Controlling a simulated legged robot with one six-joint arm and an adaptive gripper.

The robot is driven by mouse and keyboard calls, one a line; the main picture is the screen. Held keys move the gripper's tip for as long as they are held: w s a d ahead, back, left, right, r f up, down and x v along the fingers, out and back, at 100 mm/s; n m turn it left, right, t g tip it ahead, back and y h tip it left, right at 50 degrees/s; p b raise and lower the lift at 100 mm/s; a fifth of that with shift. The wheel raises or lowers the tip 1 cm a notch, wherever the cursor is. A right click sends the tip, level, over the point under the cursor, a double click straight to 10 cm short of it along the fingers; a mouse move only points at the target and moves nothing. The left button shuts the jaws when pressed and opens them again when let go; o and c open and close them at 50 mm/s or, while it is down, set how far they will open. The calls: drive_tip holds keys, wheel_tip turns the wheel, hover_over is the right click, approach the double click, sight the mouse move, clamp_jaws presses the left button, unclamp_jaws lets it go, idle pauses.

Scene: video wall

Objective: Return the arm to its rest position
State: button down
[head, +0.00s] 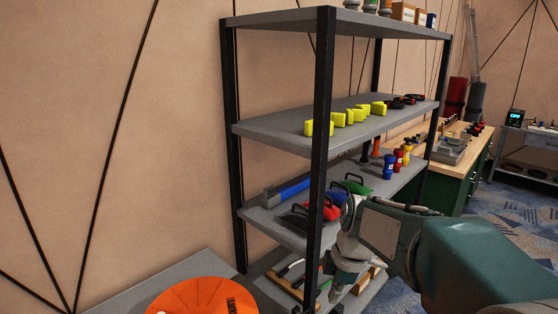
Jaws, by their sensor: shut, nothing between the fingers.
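My arm, teal and pale grey, reaches in from the lower right of the head view. Its forearm lies level and the wrist bends down in front of the right side of a grey shelf rack (272,131). My gripper (335,291) points down at the arm's end, by the rack's lower shelves. It is shut and I see nothing held in it. Its fingertips are small and partly lost against the items behind. The arm hides part of the lower shelves.
Yellow blocks (338,119) stand on the rack's middle shelf. An orange round object (195,297) sits on a grey surface at front left. A green workbench (478,170) stands behind right. Blue carpet (510,205) shows at right.

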drive_tip(key=s+d+r+m+t+h, duration=0.1)
drive_tip(key=s+d+r+m+t, duration=0.1)
drive_tip(key=s+m, duration=0.6)
drive_tip(key=s+d+r+m+t+h, duration=0.1)
drive_tip(key=s+d+r+m+t, duration=0.1)
drive_tip(key=s+m, duration=0.7)
drive_tip(key=shift+s+r+t, duration=0.15)
drive_tip(key=shift+s+t, duration=0.45)
drive_tip(key=shift+t, duration=0.1)
